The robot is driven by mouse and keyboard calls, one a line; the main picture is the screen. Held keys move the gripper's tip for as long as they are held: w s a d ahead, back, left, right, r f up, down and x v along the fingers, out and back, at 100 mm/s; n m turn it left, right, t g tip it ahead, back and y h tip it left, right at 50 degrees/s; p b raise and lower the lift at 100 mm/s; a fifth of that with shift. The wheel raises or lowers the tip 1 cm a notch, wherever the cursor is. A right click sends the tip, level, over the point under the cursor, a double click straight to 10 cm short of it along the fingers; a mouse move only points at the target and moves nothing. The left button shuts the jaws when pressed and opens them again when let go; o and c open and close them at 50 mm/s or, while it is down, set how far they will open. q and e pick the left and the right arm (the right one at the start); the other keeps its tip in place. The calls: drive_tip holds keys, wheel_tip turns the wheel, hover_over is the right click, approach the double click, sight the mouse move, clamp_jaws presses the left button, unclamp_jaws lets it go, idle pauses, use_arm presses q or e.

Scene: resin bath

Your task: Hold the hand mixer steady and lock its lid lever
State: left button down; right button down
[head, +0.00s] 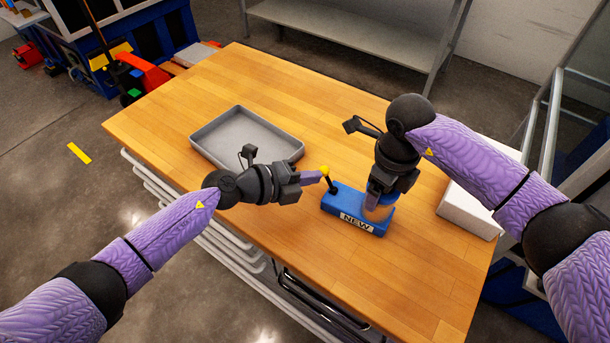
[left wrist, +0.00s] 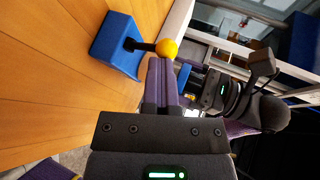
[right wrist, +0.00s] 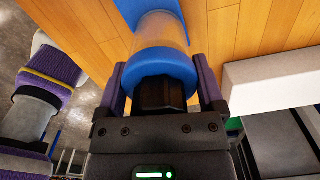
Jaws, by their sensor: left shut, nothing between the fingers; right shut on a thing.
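The hand mixer has a blue base (head: 352,212) with a "NEW" label, standing on the wooden table. A clear cylinder (right wrist: 162,32) rises from it, topped by a blue lid (right wrist: 160,66) with a black cap. My right gripper (head: 374,192) is shut on the mixer's top from above, one finger on each side of the lid. A black lever with a yellow ball (head: 325,171) stands at the left end of the base, roughly upright. My left gripper (head: 316,177) is shut and empty, its fingertips right beside the ball; contact is unclear. The ball also shows in the left wrist view (left wrist: 167,49).
A grey tray (head: 290,143) lies empty on the table, behind the left gripper. A white box (head: 468,210) sits at the table's right edge. The table's front and far back areas are clear. A metal shelf (head: 340,30) stands behind the table.

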use_arm(q)
drive_tip(key=shift+s+d+r, duration=0.15)
drive_tip(key=shift+s+d, duration=0.25)
drive_tip(key=shift+d, duration=0.45)
drive_tip(key=shift+s+d+r, duration=0.15)
drive_tip(key=shift+s+d, duration=0.2)
drive_tip(key=shift+d, duration=0.5)
drive_tip(key=shift+s+d+r, duration=0.15)
drive_tip(key=shift+s+d, duration=0.25)
drive_tip(key=shift+d, duration=0.55)
drive_tip(key=shift+r, duration=0.75)
